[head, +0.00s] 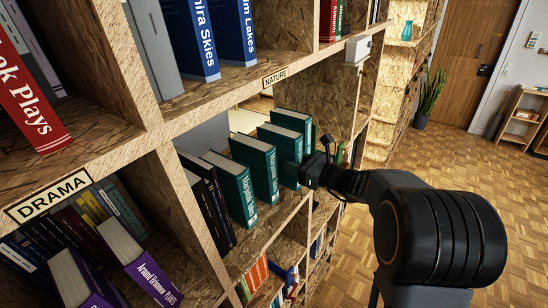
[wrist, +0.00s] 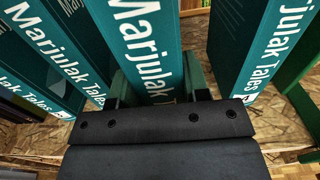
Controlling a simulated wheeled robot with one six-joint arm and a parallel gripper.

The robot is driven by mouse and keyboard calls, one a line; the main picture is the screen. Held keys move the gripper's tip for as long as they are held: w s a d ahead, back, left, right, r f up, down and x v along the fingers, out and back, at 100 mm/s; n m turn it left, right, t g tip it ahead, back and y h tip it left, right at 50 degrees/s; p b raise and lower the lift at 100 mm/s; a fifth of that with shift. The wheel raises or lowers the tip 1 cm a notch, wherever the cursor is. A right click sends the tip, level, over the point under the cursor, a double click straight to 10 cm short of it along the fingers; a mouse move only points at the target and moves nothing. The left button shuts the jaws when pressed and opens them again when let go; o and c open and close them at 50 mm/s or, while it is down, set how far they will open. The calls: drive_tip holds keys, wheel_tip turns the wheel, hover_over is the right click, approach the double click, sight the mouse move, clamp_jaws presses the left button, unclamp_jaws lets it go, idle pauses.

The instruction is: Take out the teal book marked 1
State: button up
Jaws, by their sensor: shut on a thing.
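Several teal books titled "Marjulak Tales" stand upright in a shelf compartment. My gripper (head: 303,172) is at the front of this row, its fingers (wrist: 158,92) on either side of one teal book (wrist: 148,45) in the wrist view. It is shut on that book near the low part of its spine, which my gripper partly covers. In the head view the held book appears to be this teal book (head: 281,150). Two teal books (wrist: 66,40) stand left of it and one teal book (wrist: 252,50) right of it. No number can be read on any spine.
Dark books (head: 207,198) lean at the left of the compartment. Wooden shelf boards (head: 240,90) frame the row above and below. The parquet floor (head: 470,170) to the right is open.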

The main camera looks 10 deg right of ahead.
drive_tip(key=shift+s+d, duration=0.1)
drive_tip(key=o, duration=1.1)
drive_tip(key=shift+c, duration=0.4)
drive_tip(key=shift+x, duration=1.05)
